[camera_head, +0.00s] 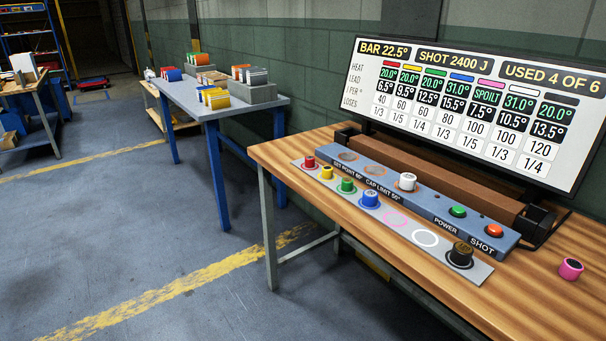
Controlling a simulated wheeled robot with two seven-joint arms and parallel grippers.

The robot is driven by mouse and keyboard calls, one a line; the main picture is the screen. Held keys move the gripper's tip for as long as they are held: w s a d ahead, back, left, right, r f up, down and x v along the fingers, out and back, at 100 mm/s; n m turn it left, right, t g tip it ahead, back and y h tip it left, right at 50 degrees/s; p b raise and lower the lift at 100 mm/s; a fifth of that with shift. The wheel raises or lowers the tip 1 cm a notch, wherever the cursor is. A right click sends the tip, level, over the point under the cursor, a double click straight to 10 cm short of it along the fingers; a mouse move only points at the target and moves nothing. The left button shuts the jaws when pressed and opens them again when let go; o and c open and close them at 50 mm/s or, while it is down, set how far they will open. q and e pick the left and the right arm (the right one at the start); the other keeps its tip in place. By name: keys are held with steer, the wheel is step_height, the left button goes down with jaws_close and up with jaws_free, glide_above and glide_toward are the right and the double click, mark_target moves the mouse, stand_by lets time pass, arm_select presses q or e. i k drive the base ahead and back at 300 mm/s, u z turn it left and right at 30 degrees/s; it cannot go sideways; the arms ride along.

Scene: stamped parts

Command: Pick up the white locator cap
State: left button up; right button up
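The white locator cap (407,181) stands upright on the blue-grey control panel (348,156) on the wooden table. It sits to the right of two empty round marks on the panel. On the grey strip in front, the white ring (426,238) is empty. Neither of my grippers shows in the head view.
The strip (483,270) holds red, yellow, green, blue and black caps; its pink ring (395,218) is empty. A pink cap (570,269) lies on the table's right. Green (458,211) and orange buttons (494,230) are on the panel. A display (477,105) stands behind.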

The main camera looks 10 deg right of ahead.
mark_target(407, 182)
steer(key=u, duration=0.7)
steer(key=i, duration=2.1)
steer(key=z, duration=3.95)
